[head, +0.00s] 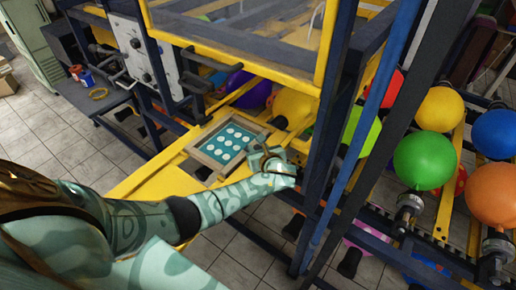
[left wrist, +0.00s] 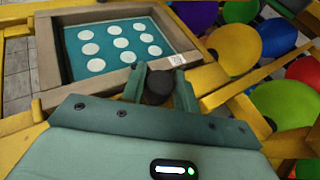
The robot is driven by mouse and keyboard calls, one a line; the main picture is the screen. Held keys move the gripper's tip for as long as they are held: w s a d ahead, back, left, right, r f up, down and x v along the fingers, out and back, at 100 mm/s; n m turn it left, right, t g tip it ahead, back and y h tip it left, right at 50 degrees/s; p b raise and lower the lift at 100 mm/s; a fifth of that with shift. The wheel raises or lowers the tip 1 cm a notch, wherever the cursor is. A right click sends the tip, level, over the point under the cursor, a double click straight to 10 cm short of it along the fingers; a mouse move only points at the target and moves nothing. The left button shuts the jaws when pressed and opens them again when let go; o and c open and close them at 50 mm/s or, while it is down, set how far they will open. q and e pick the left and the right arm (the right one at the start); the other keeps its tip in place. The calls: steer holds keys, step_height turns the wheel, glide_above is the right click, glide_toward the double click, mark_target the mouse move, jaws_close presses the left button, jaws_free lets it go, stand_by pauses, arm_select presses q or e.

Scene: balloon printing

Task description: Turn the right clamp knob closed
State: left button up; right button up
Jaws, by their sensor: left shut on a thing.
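The right clamp knob (left wrist: 158,87) is dark and round. In the left wrist view it sits beside the near right corner of the wooden screen frame (left wrist: 50,60). My left gripper (left wrist: 160,86) has one green finger on each side of the knob and is shut on it. In the head view my left gripper (head: 266,157) is at the right corner of the screen frame (head: 199,159) and hides the knob. The frame holds a teal screen (head: 222,143) with white dots. My right gripper is in neither view.
The frame lies on a yellow machine bed (head: 150,181). A dark blue post (head: 318,150) stands close right of my gripper.

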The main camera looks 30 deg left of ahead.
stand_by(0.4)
arm_select(q)
steer(key=o, duration=1)
steer(key=shift+a, duration=0.1)
steer(key=shift+c, duration=0.2)
steer(key=v, duration=0.7)
steer(key=shift+d, duration=0.2)
steer(key=shift+s+r, duration=0.1)
